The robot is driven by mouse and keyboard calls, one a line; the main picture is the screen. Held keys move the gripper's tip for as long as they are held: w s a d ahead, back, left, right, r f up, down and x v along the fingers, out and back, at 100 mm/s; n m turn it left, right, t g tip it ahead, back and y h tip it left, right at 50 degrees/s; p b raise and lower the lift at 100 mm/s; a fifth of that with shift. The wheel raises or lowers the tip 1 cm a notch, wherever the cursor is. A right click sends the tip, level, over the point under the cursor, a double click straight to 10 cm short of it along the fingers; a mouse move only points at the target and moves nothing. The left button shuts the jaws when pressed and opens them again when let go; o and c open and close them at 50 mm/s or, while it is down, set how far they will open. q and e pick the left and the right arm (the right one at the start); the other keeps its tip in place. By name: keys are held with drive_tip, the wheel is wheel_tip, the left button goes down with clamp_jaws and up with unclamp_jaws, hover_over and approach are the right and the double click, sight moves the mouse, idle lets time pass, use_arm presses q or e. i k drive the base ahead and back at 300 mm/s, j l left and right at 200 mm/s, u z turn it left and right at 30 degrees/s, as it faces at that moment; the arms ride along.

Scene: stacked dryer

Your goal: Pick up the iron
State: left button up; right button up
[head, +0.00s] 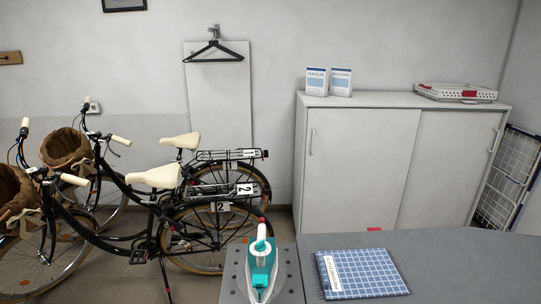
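The iron (262,268) is teal and white and stands at the bottom middle of the head view. It is at the left end of the grey work surface, over a grey perforated plate (287,272). Its white handle part points up and away from me, and a small red part shows at its top. The lower end of the iron is close to the bottom edge of the picture. Neither of my grippers is in view.
Behind stands a white sliding-door cabinet (365,165) with two cards and a white basket (456,92) on top. Two bicycles (150,215) stand at the left.

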sight(272, 262)
drive_tip(key=i+j+z, duration=0.1)
drive_tip(key=z, duration=0.35)
drive_tip(key=j+z, duration=0.2)
drive_tip(key=z, duration=0.25)
drive_tip(key=i+j+z, duration=0.1)
drive_tip(key=j+z, duration=0.15)
drive_tip(key=z, duration=0.15)
drive_tip(key=j+z, duration=0.15)
drive_tip(key=z, duration=0.3)
drive_tip(key=j+z, duration=0.2)
drive_tip(key=z, duration=0.25)
